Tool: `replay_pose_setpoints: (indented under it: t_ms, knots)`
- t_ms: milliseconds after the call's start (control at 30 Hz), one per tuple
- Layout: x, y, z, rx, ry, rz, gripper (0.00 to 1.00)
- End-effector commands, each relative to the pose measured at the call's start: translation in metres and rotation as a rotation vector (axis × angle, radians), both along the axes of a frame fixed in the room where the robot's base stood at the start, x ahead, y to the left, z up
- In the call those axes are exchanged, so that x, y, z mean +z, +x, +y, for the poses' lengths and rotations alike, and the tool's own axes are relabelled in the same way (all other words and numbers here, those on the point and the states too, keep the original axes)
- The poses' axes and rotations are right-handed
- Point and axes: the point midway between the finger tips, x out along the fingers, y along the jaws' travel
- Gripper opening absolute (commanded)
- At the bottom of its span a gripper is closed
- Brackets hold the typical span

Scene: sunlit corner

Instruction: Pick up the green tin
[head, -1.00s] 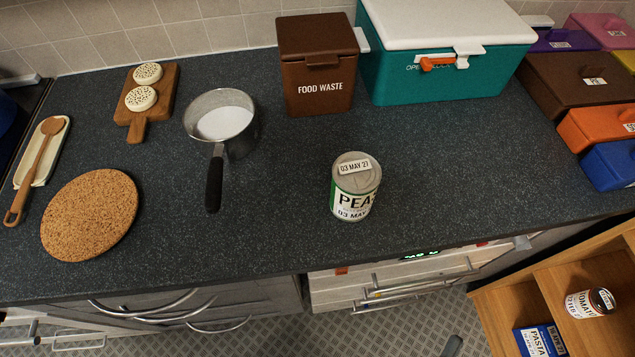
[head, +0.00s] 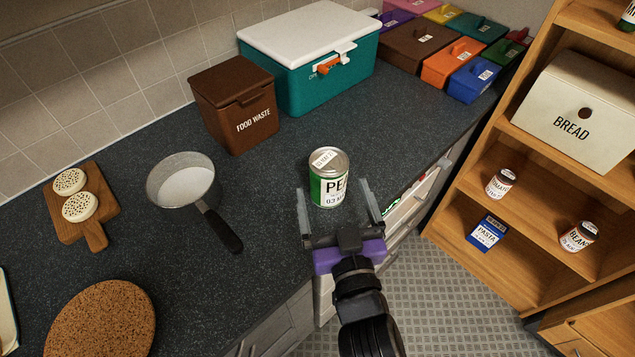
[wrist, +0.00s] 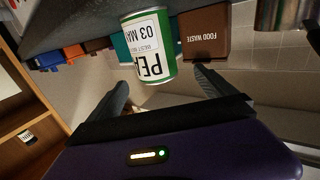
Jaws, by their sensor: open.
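The green tin (head: 329,178) stands upright on the dark worktop near its front edge. It has a silver lid with a date label and a white "PEA" label. My gripper (head: 340,208) is open at the front of the tin, with one finger to each side in the head view. The tin also shows in the wrist view (wrist: 149,48), upside down, beyond the two spread fingers (wrist: 160,88) of my gripper. Nothing is held. I cannot tell whether the fingers touch the tin.
A brown food waste bin (head: 236,104) and a teal box (head: 312,75) stand behind the tin. A saucepan (head: 183,181) lies to the left, its handle pointing toward the front. A wooden shelf unit (head: 520,160) stands at the right. The worktop around the tin is clear.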

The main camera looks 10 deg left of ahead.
Motion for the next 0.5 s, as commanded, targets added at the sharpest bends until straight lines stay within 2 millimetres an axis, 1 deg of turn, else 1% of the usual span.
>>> replay_pose_setpoints:
  t_ms: [367,500]
  knots:
    - [0.002,0.034,0.01,0.001,0.005,0.002,0.95]
    - [0.001,0.055,0.013,0.0,0.004,0.001,0.95]
